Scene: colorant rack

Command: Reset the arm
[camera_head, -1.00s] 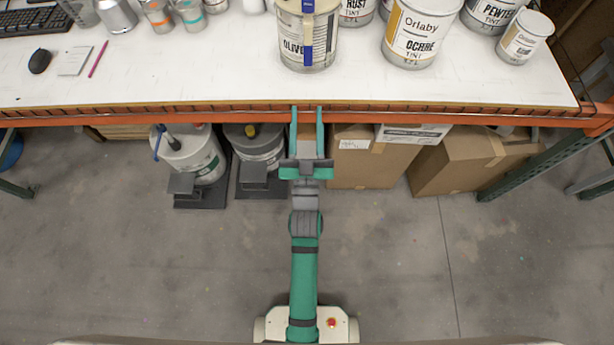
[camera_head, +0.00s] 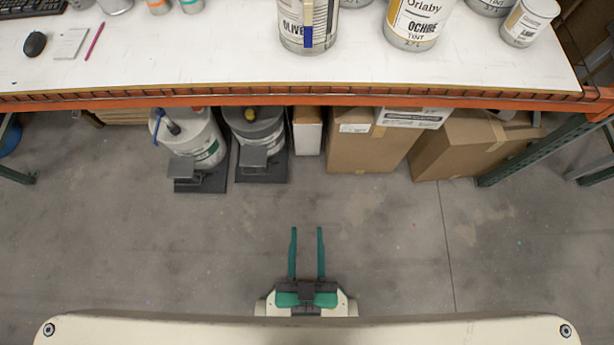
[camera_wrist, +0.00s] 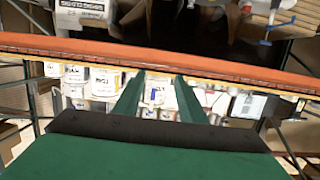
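My gripper (camera_head: 306,238) has two green fingers pointing toward the table, spread apart with nothing between them. It is drawn in close to my body, over bare floor and well short of the table's front edge. In the wrist view my gripper (camera_wrist: 158,76) also shows its two fingers apart and empty. The wrist picture shows the table edge and the cans behind the fingers.
The white table (camera_head: 200,60) has an orange front beam (camera_head: 230,100). On it stand the Olive can (camera_head: 307,25), the Ochre can (camera_head: 412,25) and other cans. Below are pails on stands (camera_head: 195,140) and cardboard boxes (camera_head: 365,145). The floor (camera_head: 390,230) before the table is clear.

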